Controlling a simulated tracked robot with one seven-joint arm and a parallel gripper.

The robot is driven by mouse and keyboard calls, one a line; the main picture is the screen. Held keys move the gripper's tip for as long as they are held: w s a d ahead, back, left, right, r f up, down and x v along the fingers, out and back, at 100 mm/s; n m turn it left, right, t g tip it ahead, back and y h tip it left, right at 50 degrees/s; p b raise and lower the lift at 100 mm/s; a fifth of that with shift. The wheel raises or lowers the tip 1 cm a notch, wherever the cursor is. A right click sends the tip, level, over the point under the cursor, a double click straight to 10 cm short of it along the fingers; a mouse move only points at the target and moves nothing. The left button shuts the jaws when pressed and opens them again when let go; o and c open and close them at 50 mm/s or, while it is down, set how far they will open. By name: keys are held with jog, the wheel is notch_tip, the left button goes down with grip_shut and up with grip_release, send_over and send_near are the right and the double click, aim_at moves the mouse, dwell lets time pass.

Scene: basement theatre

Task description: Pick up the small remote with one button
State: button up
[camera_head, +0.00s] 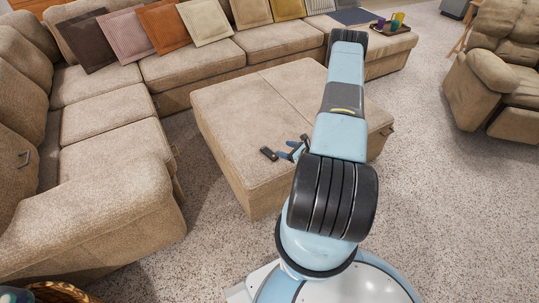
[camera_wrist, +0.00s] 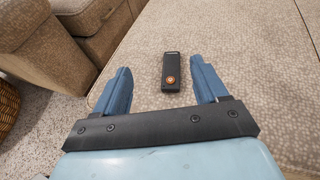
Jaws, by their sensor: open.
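The small remote (camera_wrist: 172,70) is a dark slim bar with one round orange button near its close end. It lies flat on the beige ottoman (camera_wrist: 250,40), near the ottoman's edge. In the wrist view it sits ahead of and between the two blue fingers of my gripper (camera_wrist: 160,80), touching neither. My gripper is open and empty. In the head view the remote (camera_head: 269,153) lies on the ottoman's top (camera_head: 235,115), just left of my gripper (camera_head: 287,153). My arm hides part of the ottoman.
A beige sectional sofa (camera_head: 105,120) with several cushions (camera_head: 162,27) wraps the left and back. A tray with cups (camera_head: 390,24) stands on the sofa's far right part. An armchair (camera_head: 490,85) is at the right. Speckled carpet (camera_head: 450,210) is clear at the right.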

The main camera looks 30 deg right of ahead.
jog(key=m+h, duration=0.1)
jog(key=m, duration=0.1)
send_near(273, 155)
notch_tip(273, 155, up, 3)
jog(key=s, duration=0.3)
jog(key=f, duration=0.1)
jog(key=shift+h, duration=0.3)
jog(key=x, duration=1.3)
jog(key=shift+w+f, duration=0.2)
jog(key=shift+w, duration=0.05)
jog(key=shift+f, duration=0.1)
jog(key=c, duration=0.9)
jog(key=shift+s+d, duration=0.1)
jog(key=shift+d, duration=0.05)
jog(key=shift+c, duration=1.3)
